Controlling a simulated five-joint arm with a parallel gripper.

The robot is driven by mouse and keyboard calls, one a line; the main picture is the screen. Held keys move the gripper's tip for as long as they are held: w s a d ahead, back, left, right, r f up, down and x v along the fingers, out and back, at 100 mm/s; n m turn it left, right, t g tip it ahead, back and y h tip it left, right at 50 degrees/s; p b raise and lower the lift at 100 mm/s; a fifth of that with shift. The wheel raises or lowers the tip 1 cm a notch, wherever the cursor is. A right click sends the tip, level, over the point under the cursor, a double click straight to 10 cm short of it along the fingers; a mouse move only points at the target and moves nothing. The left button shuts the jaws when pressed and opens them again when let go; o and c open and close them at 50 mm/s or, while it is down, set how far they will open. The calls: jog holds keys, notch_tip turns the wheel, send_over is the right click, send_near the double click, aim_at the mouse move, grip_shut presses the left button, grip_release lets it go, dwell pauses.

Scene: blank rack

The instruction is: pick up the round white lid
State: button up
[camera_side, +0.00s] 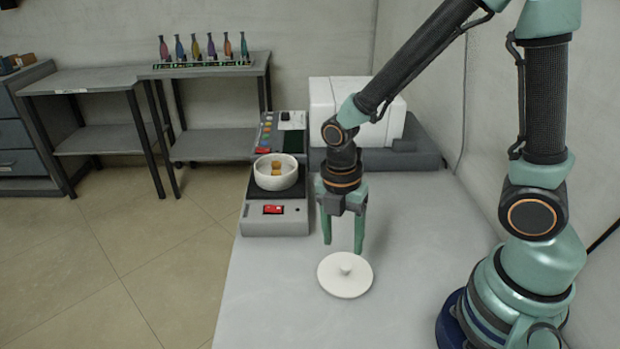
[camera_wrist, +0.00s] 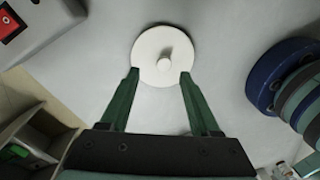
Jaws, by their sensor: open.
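The round white lid (camera_side: 337,282) lies flat on the grey table, with a small knob in its middle. It also shows in the wrist view (camera_wrist: 152,50), near the top centre, with its knob (camera_wrist: 164,63) right of its middle. My gripper (camera_side: 343,248) points down above the table, and its fingertips show just above the lid's far side in the side view. In the wrist view my gripper (camera_wrist: 160,74) is open and empty, its two green fingers spread at the lower edge of the lid. The exact height gap cannot be told.
A scale (camera_side: 262,226) with a white bowl (camera_side: 276,180) holding small orange-brown items stands left of my gripper. A white box-shaped device (camera_side: 392,124) stands behind. A shelf (camera_side: 205,70) with several coloured bottles is at the back left. The table (camera_side: 420,225) right of the lid is clear.

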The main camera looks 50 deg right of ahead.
aim_at(346, 265)
jog(key=f, duration=0.2)
jog(key=s+f, duration=0.1)
jog(key=shift+s+f, duration=0.15)
jog(key=shift+f, duration=1.1)
jog(key=shift+c, duration=0.3)
grip_shut()
